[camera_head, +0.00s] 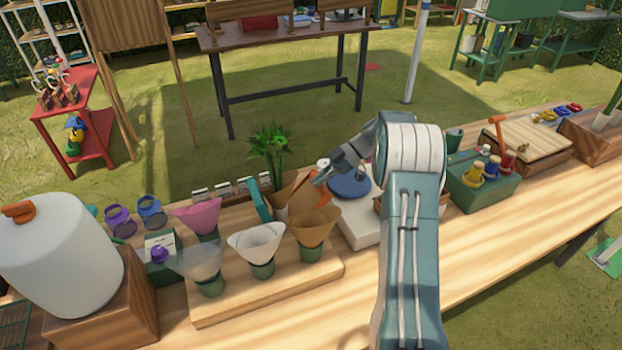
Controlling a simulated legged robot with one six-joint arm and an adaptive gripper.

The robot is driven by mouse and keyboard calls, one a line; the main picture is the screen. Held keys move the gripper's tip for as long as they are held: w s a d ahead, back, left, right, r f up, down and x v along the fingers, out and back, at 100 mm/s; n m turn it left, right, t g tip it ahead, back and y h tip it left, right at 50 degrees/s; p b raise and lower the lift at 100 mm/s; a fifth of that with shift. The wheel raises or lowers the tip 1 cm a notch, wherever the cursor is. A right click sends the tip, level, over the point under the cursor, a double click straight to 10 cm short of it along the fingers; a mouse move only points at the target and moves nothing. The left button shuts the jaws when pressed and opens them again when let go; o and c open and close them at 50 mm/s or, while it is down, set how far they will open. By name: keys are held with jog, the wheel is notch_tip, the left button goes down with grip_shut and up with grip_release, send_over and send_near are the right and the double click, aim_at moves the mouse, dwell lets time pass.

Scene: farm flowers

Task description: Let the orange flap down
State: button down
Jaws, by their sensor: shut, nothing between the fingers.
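An orange flat piece (316,194), which looks like the flap, stands raised and tilted behind the brown paper cone at the middle of the bench. My gripper (322,178) is at this piece, its tip pointing left and down. The fingers look closed with nothing between them. I cannot tell whether they touch the orange piece. The piece's lower edge and its hinge are hidden by the brown cone (314,226) and nearby things.
White, pink and brown cones stand in green cups on a wooden board (262,289) in front. A leafy plant (270,147) and a teal upright piece (259,199) are to the left. A blue disc (349,187) on a white base lies close right, partly behind my arm.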

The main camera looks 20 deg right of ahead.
jog(key=shift+d+f, duration=0.55)
jog(key=shift+d, duration=0.05)
jog(key=shift+f, duration=0.1)
jog(key=shift+d, duration=0.2)
jog(key=v, duration=1.1)
jog(key=shift+r, duration=0.4)
jog(key=shift+w+d, duration=0.1)
jog(key=shift+d, duration=0.25)
